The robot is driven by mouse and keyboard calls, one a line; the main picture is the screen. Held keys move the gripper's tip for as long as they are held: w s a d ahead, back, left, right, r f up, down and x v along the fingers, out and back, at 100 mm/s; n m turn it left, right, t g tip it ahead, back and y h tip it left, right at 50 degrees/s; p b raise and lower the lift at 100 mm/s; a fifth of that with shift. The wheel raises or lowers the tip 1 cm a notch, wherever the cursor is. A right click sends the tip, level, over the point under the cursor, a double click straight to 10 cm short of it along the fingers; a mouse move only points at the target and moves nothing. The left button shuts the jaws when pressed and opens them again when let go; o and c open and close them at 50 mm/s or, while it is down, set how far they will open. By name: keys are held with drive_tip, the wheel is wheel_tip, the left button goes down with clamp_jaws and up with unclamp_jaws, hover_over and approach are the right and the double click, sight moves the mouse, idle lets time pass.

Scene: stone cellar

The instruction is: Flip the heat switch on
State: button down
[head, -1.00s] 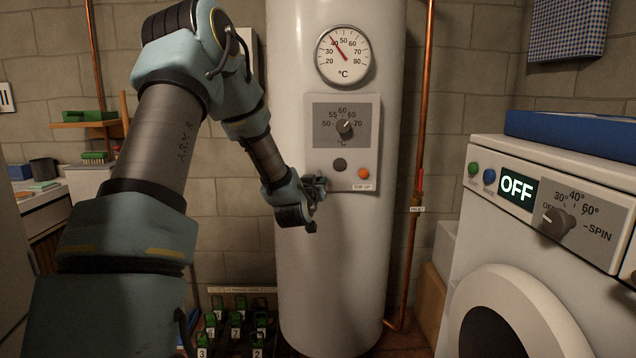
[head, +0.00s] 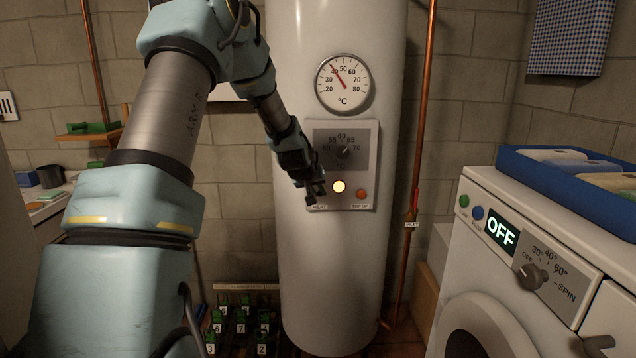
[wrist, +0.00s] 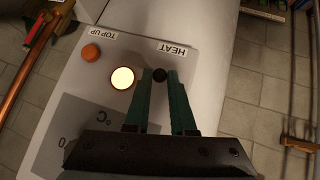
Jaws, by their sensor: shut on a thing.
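The white boiler (head: 335,265) carries a control panel (head: 366,180) with a temperature knob (head: 345,151). In the wrist view, which shows the panel upside down, the small dark heat switch (wrist: 159,75) sits by the HEAT label (wrist: 173,49). My gripper (wrist: 160,78) is shut on the switch, with one finger on each side. In the head view my gripper (head: 318,190) is at the panel's lower left and hides the switch. The round lamp (head: 339,187) beside it glows warm white, also in the wrist view (wrist: 122,78).
An orange TOP UP button (head: 361,194) is right of the lamp. A thermometer (head: 343,84) is above the panel. A copper pipe (head: 422,120) runs right of the boiler. A washing machine (head: 480,235) reading OFF, with a blue tray (head: 540,178) on top, stands at the right.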

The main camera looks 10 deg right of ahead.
drive_tip(key=shift+w+d+r+g+p, duration=0.15)
drive_tip(key=shift+r+g+p, duration=0.1)
drive_tip(key=shift+g+p, duration=0.35)
drive_tip(key=shift+w+a+r+g+p, duration=0.15)
drive_tip(key=shift+r+g+p, duration=0.2)
drive_tip(key=shift+p, duration=0.3)
drive_tip(key=shift+d+f, duration=0.1)
drive_tip(key=shift+f, duration=0.05)
drive_tip(key=c, duration=0.8)
unclamp_jaws()
drive_tip(key=shift+o, duration=0.2)
drive_tip(key=b+v, duration=0.3)
drive_tip(key=v, duration=0.7)
drive_tip(key=shift+r, duration=0.45)
drive_tip(key=shift+s, duration=0.1)
